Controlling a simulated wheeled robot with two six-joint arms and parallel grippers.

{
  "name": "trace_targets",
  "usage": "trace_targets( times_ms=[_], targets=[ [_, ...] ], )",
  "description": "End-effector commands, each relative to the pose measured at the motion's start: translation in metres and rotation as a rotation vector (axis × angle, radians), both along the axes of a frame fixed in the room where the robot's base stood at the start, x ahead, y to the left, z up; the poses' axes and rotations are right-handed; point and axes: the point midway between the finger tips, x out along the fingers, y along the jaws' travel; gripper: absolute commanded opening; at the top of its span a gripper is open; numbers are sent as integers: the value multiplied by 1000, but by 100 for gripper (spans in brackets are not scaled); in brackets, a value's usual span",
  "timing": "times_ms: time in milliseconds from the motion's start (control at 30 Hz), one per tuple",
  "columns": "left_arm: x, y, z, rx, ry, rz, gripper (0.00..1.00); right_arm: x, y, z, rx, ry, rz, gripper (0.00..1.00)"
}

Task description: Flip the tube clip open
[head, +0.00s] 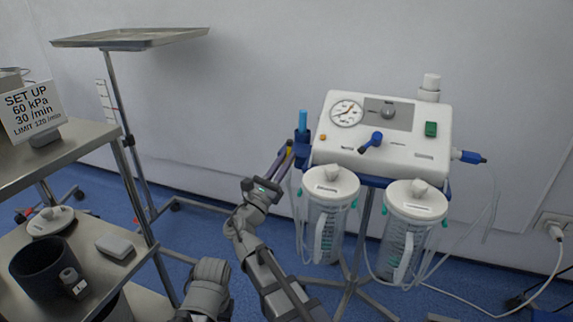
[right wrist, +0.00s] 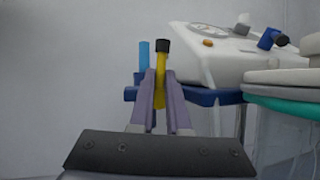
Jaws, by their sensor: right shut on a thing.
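My right gripper (head: 285,156) is beside the left edge of the suction machine in the head view. In the right wrist view its two fingers (right wrist: 162,98) are shut on a slim yellow lever (right wrist: 160,88) with a black tip (right wrist: 163,46). The lever stands upright and its tip rises above the fingers. I take it for the tube clip, but cannot be sure. A blue upright part (head: 303,120) stands just behind it on a dark blue holder (head: 301,148). The lever's base is hidden by the fingers. My left gripper is not in view.
The white suction machine (head: 440,125) has a gauge and knobs. Two lidded canisters (head: 325,225) (head: 408,240) hang in front, with clear tubes close to my right arm. A steel cart (head: 75,155) stands at left and a tray stand (head: 130,38) behind it.

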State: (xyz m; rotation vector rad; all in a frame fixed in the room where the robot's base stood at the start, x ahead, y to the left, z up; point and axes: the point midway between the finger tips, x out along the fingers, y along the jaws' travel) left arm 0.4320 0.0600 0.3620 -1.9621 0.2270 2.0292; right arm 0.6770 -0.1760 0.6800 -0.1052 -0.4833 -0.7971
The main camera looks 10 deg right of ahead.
Motion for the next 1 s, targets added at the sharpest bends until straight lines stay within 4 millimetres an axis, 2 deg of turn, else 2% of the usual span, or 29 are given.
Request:
trace_targets(
  times_ms=[300, 800, 833, 1000],
  targets=[
    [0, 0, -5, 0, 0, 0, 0, 1, 1, -1, -78, 51, 1, 0],
    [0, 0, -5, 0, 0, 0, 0, 1, 2, 0, -91, 59, 0, 0],
    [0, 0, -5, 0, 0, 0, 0, 1, 2, 0, -91, 59, 0, 17],
    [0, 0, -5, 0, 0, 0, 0, 1, 2, 0, -90, 58, 0, 36]
  ],
)
